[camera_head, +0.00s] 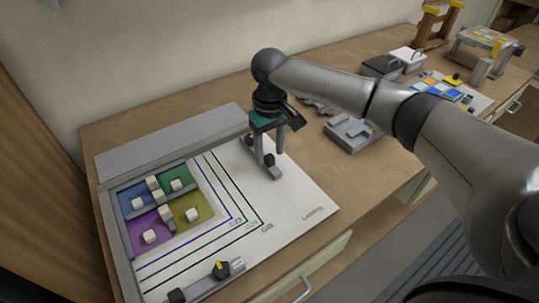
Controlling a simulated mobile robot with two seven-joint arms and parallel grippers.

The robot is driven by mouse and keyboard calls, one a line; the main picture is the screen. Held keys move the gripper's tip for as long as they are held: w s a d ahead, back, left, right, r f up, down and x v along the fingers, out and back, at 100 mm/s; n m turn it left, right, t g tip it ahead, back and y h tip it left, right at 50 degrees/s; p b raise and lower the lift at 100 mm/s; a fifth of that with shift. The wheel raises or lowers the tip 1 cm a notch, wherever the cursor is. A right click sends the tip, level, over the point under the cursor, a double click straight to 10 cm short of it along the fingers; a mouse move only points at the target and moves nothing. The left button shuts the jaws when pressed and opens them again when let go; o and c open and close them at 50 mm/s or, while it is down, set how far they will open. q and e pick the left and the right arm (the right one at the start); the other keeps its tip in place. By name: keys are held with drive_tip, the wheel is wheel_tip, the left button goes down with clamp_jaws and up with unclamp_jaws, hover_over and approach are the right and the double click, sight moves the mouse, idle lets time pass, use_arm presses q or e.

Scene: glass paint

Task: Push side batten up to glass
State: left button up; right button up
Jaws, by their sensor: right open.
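The glass is a set of blue, green, purple and olive panes (186,207) with white cubes on it, in the left corner of a white board (307,196). A short grey batten with dark knobs (274,172) lies on the board to the right of the panes, apart from them, and seems to be the side batten. My right gripper (268,148) is open, fingers pointing down over this batten, hiding part of it. I cannot tell whether the fingers touch it. My left gripper is not in view.
Another grey batten with a yellow-topped knob (229,268) lies at the board's front edge. Fixed grey rails (172,143) border the back and left. Printed coloured lines cross the clear board between panes and batten. A grey block (352,134) stands right of the board.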

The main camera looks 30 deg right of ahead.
drive_tip(key=shift+f, duration=0.75)
clamp_jaws()
drive_tip(key=shift+r, duration=0.1)
idle(0.8)
